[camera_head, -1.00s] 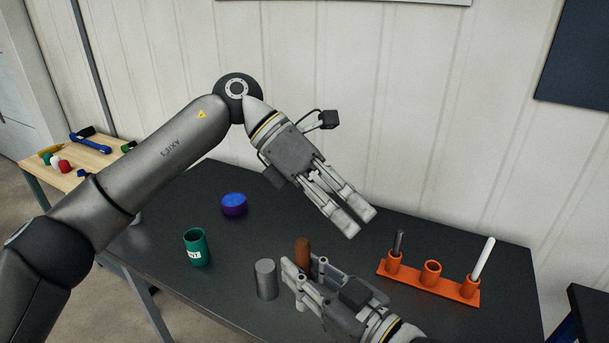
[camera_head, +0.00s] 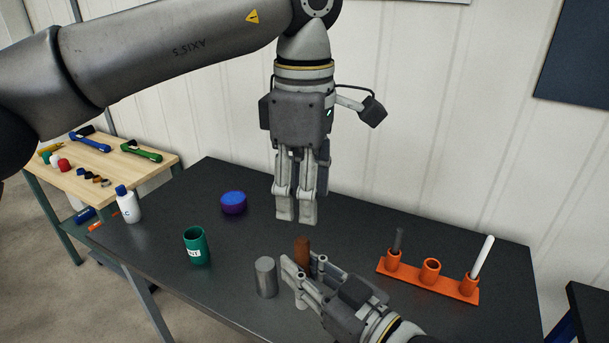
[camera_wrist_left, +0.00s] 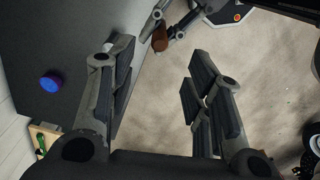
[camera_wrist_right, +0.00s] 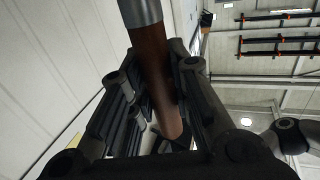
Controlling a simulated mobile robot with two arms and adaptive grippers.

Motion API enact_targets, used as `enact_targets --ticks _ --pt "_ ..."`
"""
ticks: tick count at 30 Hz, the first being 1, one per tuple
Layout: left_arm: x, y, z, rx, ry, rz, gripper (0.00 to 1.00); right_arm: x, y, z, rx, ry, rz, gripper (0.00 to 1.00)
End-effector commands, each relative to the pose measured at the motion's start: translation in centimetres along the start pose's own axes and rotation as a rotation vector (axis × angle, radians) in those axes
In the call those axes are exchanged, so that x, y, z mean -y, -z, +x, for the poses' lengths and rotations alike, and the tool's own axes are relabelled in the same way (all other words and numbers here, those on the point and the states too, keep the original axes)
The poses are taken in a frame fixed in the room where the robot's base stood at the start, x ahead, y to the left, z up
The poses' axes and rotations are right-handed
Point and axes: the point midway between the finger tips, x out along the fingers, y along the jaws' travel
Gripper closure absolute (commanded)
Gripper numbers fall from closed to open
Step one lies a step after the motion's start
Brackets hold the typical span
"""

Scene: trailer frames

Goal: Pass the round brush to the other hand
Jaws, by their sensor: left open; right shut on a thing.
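The round brush (camera_head: 302,249) has a brown handle and is held upright above the black table by my right gripper (camera_head: 306,272). In the right wrist view the brown handle (camera_wrist_right: 152,65) passes between the shut fingers, with a grey metal part (camera_wrist_right: 140,11) beyond them. My left gripper (camera_head: 297,212) is open and empty, pointing down above and slightly left of the handle, apart from it. In the left wrist view the brown handle (camera_wrist_left: 160,39) shows beyond the open fingers. Bristles are not visible.
A grey metal cylinder (camera_head: 265,278) stands just left of my right gripper. A green cup (camera_head: 196,247), a blue-purple round thing (camera_head: 233,203) and a white bottle (camera_head: 128,205) are further left. An orange holder (camera_head: 431,284) with rods stands right. A wooden side table (camera_head: 120,172) holds tools.

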Motion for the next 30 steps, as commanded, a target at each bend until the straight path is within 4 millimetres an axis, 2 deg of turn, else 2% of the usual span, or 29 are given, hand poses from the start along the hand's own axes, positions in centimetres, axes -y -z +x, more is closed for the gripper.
enact_targets --ticks 9,15,21,28,30 --pt "0.1 0.0 6.2 0.001 0.003 -0.001 0.54 0.0 0.0 0.0 -0.001 0.000 0.000 1.00" --pt "0.0 0.0 8.8 0.002 0.002 -0.002 0.54 0.0 0.0 0.0 -0.001 0.000 0.000 1.00" --pt "0.0 0.0 9.8 0.003 0.001 -0.002 0.54 0.0 0.0 0.0 0.000 0.000 0.000 1.00" --pt "0.0 0.0 9.9 0.004 0.001 -0.002 0.54 0.0 0.0 0.0 0.000 0.000 0.000 1.00" --pt "0.0 0.0 9.9 0.004 0.001 -0.002 0.61 0.0 0.0 0.0 -0.001 0.000 0.000 1.00"
